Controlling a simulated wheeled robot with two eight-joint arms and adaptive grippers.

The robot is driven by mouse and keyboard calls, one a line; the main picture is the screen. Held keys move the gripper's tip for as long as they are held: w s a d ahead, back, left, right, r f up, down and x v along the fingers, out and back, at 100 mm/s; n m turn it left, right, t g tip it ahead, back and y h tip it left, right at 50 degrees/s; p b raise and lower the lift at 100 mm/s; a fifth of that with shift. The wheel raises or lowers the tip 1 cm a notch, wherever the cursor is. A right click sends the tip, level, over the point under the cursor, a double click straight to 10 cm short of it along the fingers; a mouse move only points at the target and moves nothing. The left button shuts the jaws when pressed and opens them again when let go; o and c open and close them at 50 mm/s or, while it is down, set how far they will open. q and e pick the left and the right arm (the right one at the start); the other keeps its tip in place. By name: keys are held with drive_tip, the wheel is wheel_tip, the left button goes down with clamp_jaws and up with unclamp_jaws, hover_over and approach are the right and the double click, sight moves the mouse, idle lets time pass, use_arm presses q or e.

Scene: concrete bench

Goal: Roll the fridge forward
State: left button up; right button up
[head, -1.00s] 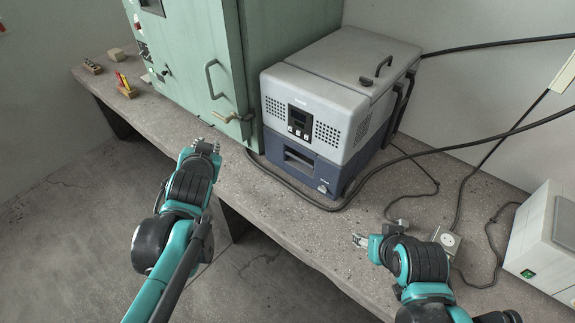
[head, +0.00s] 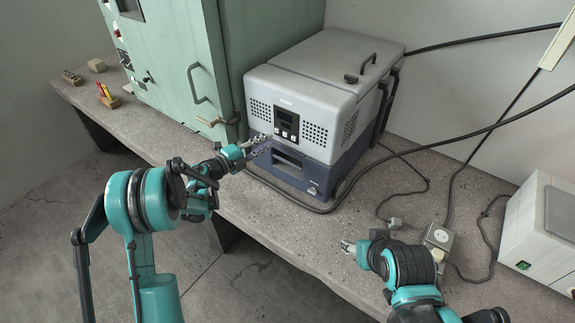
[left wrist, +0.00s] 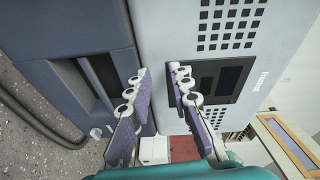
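The fridge (head: 312,95) is a grey and dark blue box with a lid handle, a display panel and a recessed front slot (head: 288,166). It stands on the concrete bench beside the green cabinet. My left gripper (head: 262,146) is at the fridge's front face, just above the slot and left of the panel. In the left wrist view its fingers (left wrist: 160,82) are spread and empty, close to the front face (left wrist: 165,35), with the slot (left wrist: 98,75) on the left; contact cannot be told. My right gripper (head: 349,246) is over the bench's front right; its finger opening is unclear.
The green cabinet (head: 165,60) stands left of the fridge. A black cable (head: 325,208) runs along the fridge's front. A socket box (head: 438,237) and a white box (head: 535,225) are on the right. Small blocks (head: 97,66) lie at the far left.

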sight(288, 163)
use_arm(q)
wheel_tip(288, 163, down, 10)
drive_tip(key=s+d+r+m+g, duration=0.1)
drive_tip(key=s+m+g, duration=0.1)
drive_tip(key=g, duration=0.1)
drive_tip(key=shift+m+h, duration=0.3)
drive_tip(key=x, duration=0.2)
drive_tip(key=b+x, duration=0.1)
drive_tip(key=x, duration=0.2)
drive_tip(key=f+b+x, duration=0.1)
drive_tip(key=x, duration=0.1)
drive_tip(key=shift+s+d, duration=0.15)
drive_tip(key=shift+d, duration=0.3)
clamp_jaws()
